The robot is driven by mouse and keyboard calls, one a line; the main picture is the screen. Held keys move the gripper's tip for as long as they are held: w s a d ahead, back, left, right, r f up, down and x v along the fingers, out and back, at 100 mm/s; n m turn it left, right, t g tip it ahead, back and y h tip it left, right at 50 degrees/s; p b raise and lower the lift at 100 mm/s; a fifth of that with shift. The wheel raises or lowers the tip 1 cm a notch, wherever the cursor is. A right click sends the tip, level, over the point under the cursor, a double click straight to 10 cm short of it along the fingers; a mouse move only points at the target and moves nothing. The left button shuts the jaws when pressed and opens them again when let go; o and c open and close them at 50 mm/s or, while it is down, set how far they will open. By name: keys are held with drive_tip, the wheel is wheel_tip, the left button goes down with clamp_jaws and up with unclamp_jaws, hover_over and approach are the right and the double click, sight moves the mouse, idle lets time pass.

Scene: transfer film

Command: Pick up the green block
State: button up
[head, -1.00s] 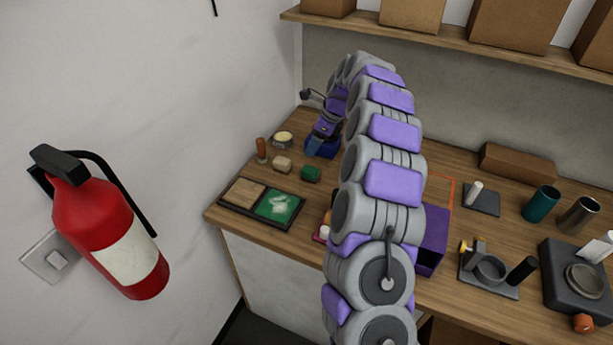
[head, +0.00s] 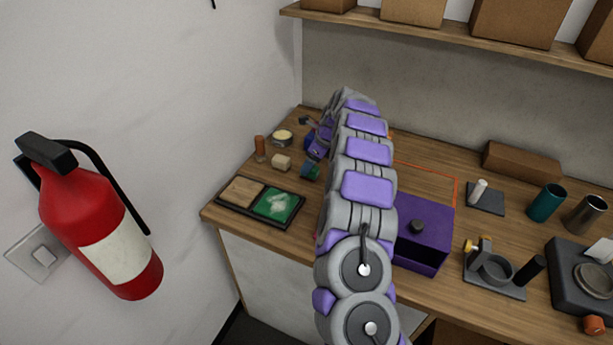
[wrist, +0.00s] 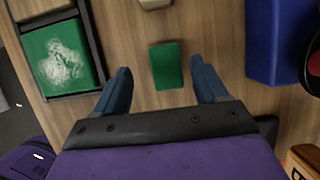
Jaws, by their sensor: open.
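The green block (wrist: 166,66) lies on the wooden counter in the wrist view, ahead of and between the fingertips of my gripper (wrist: 162,82). The two blue fingers are spread wide and empty, with a gap to the block on each side. In the head view the green block (head: 306,172) shows only in part beside my gripper (head: 312,168), whose fingers are hard to make out there.
A tray (head: 229,205) with a wooden square and a green, white-smeared square (head: 277,204) lies near the counter's front left. A beige block (head: 281,162) and an orange-brown cylinder (head: 260,146) stand nearby. A blue object (wrist: 269,42) is right of the green block.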

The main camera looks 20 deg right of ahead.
drive_tip(key=shift+w+d+f+b, duration=0.15)
drive_tip(key=shift+d+f+b, duration=0.15)
drive_tip(key=shift+d+f, duration=0.25)
drive_tip(key=shift+w+d+f+b, duration=0.1)
drive_tip(key=shift+d+f+b, duration=0.2)
drive_tip(key=shift+f, duration=0.35)
drive_tip(key=a+f, duration=0.1)
drive_tip(key=w+a+f+b, duration=0.1)
drive_tip(key=shift+a+f, duration=0.35)
drive_tip(key=shift+a, duration=0.25)
drive_tip(key=shift+d, duration=0.8)
drive_tip(key=c, duration=0.3)
drive_tip(key=shift+d, duration=0.15)
drive_tip(key=shift+c, duration=1.7)
drive_tip(key=shift+a, duration=0.65)
drive_tip(key=c, duration=0.4)
drive_tip(key=shift+d+r, duration=0.25)
drive_tip(key=shift+r, duration=0.05)
drive_tip(key=shift+c, duration=0.2)
wheel_tip(320, 180, up, 10)
drive_tip(key=p, duration=0.3)
drive_tip(key=shift+a+f, duration=0.15)
drive_tip(key=shift+f, duration=0.05)
